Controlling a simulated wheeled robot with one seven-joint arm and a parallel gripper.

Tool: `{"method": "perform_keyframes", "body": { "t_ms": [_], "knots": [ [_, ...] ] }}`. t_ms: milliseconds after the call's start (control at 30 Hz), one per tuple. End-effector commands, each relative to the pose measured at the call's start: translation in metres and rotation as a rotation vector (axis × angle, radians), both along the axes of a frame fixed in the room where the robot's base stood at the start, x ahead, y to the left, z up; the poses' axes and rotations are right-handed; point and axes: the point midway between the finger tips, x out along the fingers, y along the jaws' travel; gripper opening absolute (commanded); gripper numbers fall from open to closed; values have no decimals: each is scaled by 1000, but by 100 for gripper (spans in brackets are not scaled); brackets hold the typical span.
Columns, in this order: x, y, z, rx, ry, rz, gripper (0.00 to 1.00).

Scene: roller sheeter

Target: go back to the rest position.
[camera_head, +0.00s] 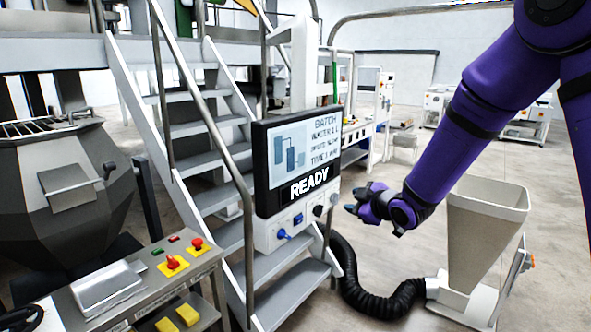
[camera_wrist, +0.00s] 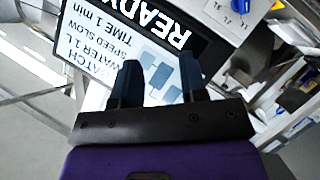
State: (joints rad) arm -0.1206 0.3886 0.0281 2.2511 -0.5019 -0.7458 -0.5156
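My gripper (camera_head: 362,200) is at the end of my purple arm, in the middle of the head view, in front and to the right of the control panel. In the wrist view its two dark fingers (camera_wrist: 160,80) stand apart with nothing between them. The panel's screen (camera_head: 298,150) reads READY, with a batch text and a small diagram. It also shows upside down behind the fingers in the wrist view (camera_wrist: 110,25). Below the screen, the panel's lower face (camera_head: 290,228) carries a blue knob (camera_head: 284,234) and other controls. The gripper touches nothing that I can see.
Grey metal stairs (camera_head: 205,170) with handrails rise behind the panel. A beige hopper (camera_head: 485,235) with a black hose (camera_head: 375,295) stands at the lower right, beneath my arm. A console (camera_head: 140,290) with red switches and a grey mixer (camera_head: 60,190) are at the left. Open floor lies behind the hopper.

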Motion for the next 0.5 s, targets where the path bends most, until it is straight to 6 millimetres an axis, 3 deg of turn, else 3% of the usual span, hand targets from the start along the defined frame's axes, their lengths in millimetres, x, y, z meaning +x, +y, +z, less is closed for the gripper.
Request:
{"method": "perform_keyframes", "body": {
  "t_ms": [33, 267, 500],
  "knots": [
    [-6, -10, 17, -4, 18, -42, 39],
    [-43, -54, 69, 2, 151, -243, 39],
    [-103, -95, 112, 51, 294, -450, 39]
  ]
}}
